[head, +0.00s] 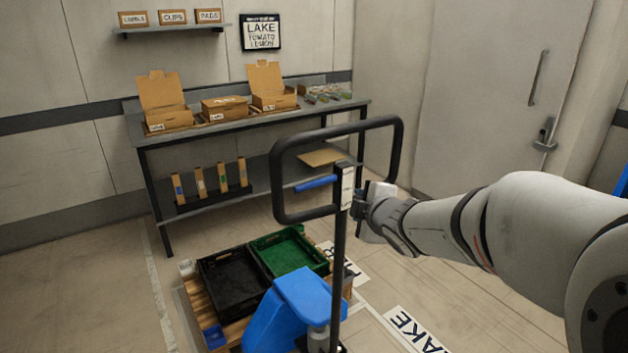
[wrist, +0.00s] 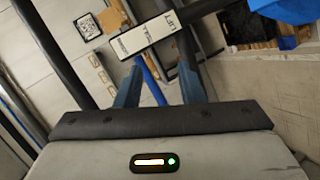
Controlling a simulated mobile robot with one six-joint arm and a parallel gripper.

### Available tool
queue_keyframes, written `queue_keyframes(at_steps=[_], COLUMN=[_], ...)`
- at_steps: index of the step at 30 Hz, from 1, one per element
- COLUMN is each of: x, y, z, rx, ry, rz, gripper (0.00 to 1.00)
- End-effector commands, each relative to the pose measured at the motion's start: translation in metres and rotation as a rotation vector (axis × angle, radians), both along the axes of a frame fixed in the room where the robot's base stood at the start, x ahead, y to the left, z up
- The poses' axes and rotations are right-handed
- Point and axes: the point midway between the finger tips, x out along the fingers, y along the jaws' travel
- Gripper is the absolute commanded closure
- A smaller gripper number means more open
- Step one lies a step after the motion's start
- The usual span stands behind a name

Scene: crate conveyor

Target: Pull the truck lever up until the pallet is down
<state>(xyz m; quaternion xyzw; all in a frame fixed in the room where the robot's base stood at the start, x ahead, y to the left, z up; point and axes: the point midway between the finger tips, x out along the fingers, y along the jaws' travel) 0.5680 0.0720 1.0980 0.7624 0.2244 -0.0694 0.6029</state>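The blue lever (head: 316,183) juts left from the white label plate (head: 347,187) on the black pallet truck handle (head: 400,150). My gripper (head: 362,200) is at the right side of the handle, at about the plate's height; its fingertips are hard to make out there. In the wrist view my gripper (wrist: 160,70) is open, with the blue lever (wrist: 151,80) showing in the gap between its fingers. I cannot tell whether they touch it. The wooden pallet (head: 196,297) sits behind the blue truck body (head: 275,310); its height off the floor is unclear.
A black crate (head: 205,262) and a green crate (head: 322,266) are on the pallet. Behind stands a workbench (head: 240,123) with cardboard boxes. Floor to the right is mostly clear, with painted lettering (head: 415,330). A door (head: 490,100) is at the back right.

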Motion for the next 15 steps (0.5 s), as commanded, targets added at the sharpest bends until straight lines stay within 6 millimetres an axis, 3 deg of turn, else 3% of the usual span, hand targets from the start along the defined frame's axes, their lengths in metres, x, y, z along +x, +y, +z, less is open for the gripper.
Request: queue_keyframes(at_steps=[3,6,15], x=[0.015,0.019,0.035], y=[0.037,0.057,0.082], z=[0.005,0.009,0.008], rx=[-0.097,-0.144,-0.171], ry=[-0.146,-0.232,-0.291], rz=[0.208,0.322,0.4], gripper=[0.65,0.65,0.65])
